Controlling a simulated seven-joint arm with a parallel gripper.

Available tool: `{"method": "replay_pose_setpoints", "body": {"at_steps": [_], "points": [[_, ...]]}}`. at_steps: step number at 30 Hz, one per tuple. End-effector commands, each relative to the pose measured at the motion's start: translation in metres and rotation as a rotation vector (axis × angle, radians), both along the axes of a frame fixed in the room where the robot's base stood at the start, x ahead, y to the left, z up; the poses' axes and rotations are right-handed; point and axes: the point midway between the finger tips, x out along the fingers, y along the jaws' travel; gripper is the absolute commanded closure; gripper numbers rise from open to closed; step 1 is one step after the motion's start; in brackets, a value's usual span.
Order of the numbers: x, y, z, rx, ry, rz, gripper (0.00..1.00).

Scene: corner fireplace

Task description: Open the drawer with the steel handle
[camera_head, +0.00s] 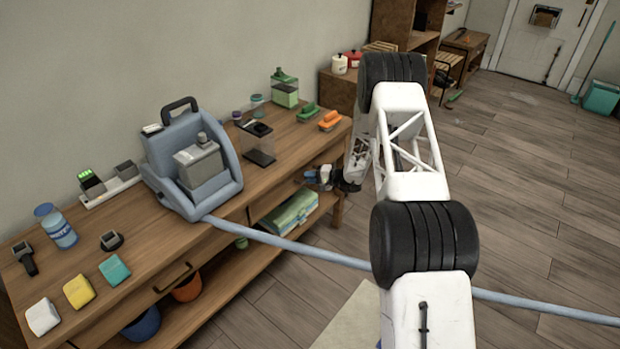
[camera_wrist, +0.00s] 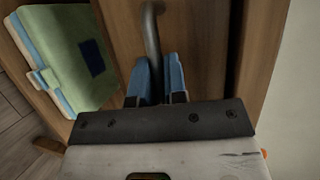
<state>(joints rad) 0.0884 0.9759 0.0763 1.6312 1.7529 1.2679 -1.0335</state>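The steel handle (camera_wrist: 152,35) is a grey curved bar on a wooden front (camera_wrist: 205,30) in the wrist view. My gripper (camera_wrist: 157,75) has its two blue fingers on either side of this bar, close against it. The lower part of the handle is hidden behind the fingers and the gripper body. In the head view my gripper (camera_head: 318,178) is at the front of the wooden workbench (camera_head: 75,225), near its right end; the handle there is hidden by it. The drawer looks flush, but the arm hides part of it.
A green and blue folded item (camera_head: 291,212) lies on the lower shelf under my gripper. A blue hose (camera_head: 290,246) runs from the blue machine (camera_head: 190,165) across the front of the bench. Another drawer handle (camera_head: 172,279) is dark, to the left. Floor to the right is open.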

Motion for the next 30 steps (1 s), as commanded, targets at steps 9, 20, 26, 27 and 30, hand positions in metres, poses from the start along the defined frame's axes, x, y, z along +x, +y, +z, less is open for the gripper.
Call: {"method": "replay_pose_setpoints", "body": {"at_steps": [9,20,26,27,30], "points": [[-0.002,-0.003,0.000,0.000,0.001,-0.001,1.00],[-0.028,-0.030,0.001,-0.001,0.001,-0.003,1.00],[-0.058,-0.060,0.000,0.000,0.001,-0.004,1.00],[-0.064,-0.067,0.001,-0.001,0.002,-0.004,1.00],[-0.081,-0.084,0.001,0.000,0.000,-0.005,1.00]]}}
